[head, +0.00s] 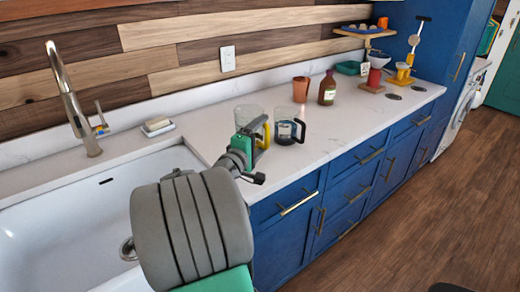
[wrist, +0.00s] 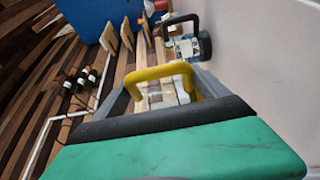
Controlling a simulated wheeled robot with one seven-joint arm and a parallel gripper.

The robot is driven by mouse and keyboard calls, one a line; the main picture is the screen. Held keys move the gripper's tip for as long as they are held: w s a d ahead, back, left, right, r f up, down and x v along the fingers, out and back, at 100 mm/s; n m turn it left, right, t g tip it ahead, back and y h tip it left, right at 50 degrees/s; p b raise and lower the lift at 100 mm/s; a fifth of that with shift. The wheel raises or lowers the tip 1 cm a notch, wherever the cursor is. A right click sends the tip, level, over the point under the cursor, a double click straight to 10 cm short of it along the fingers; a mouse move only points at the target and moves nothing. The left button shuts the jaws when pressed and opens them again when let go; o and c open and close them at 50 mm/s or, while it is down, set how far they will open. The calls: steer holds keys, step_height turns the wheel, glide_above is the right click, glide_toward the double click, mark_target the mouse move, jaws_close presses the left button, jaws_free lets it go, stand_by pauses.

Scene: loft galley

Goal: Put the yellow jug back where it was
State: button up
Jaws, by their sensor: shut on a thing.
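The yellow jug (head: 247,113) is a clear glass jug with a yellow handle, seen in the head view beyond the end of my arm. Its yellow handle (wrist: 150,74) also shows in the wrist view, between my fingers. My gripper (head: 257,130) is shut on this jug, at the handle side. The gripper hides the jug's lower part, so I cannot tell whether its base touches the worktop. A similar glass jug with a black handle (head: 290,127) stands just to the right on the worktop (head: 330,135); it also shows in the wrist view (wrist: 184,46).
A copper-coloured cup (head: 301,89) and a brown bottle (head: 327,88) stand behind the jugs. The sink (head: 75,225) lies to the left, with a soap dish (head: 157,126) behind. The worktop's front right is clear.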

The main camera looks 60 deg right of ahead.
mark_target(259, 143)
steer(key=d+f, duration=0.1)
steer(key=w+d+f, duration=0.1)
steer(key=f, duration=0.1)
steer(key=shift+d+f, duration=0.15)
steer(key=shift+d, duration=0.1)
step_height(259, 143, down, 3)
steer(key=shift+r+b, duration=0.1)
steer(key=shift+b, duration=0.25)
steer(key=shift+f, duration=0.3)
steer(key=o, duration=2)
steer(key=shift+c, duration=0.2)
steer(key=shift+r, duration=0.2)
steer(key=a, duration=0.8)
steer(key=a+b, duration=0.1)
steer(key=a, duration=0.3)
steer(key=shift+w, duration=0.3)
